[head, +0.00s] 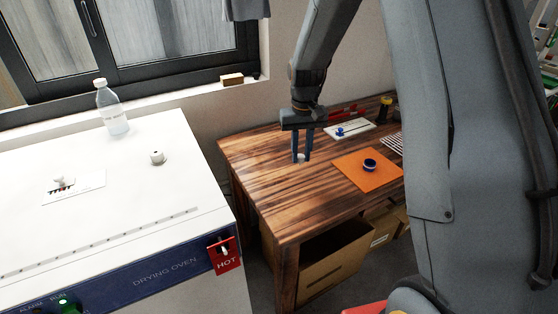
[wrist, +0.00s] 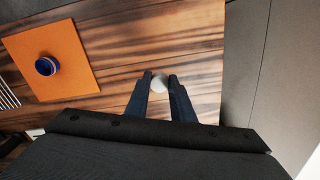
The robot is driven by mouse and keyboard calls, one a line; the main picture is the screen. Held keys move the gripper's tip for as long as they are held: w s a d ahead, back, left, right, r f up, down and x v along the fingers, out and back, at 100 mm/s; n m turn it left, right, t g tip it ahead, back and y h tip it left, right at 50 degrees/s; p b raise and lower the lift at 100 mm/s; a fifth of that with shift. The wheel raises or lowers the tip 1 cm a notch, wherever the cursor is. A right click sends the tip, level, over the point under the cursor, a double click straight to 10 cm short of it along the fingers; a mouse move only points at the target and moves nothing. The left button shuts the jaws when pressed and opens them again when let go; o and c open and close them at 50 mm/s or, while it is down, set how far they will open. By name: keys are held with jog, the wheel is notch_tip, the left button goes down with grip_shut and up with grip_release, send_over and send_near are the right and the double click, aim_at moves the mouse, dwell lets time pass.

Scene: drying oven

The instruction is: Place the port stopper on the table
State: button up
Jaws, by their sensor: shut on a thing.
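My gripper (head: 301,158) points down over the left part of the wooden table (head: 270,190). Its two blue fingers are shut on a small whitish round stopper, which shows between the fingertips in the wrist view (wrist: 159,84). In the head view only a little of the stopper shows between the fingers. The fingertips look close to the table top, but I cannot tell if the stopper touches it. The wood around the gripper is bare.
An orange mat (head: 352,181) with a blue round container (head: 370,165) lies right of the gripper. A white tray (head: 349,130) is behind. The white drying oven (head: 120,210) stands left, bearing a bottle (head: 112,110) and a small white cylinder (head: 157,157). The table's front-left is clear.

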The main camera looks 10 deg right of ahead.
jog(key=shift+w, duration=0.35)
jog(key=shift+f+p, duration=1.15)
jog(key=shift+f, duration=3.55)
jog(key=shift+f, duration=0.15)
jog(key=o, duration=1)
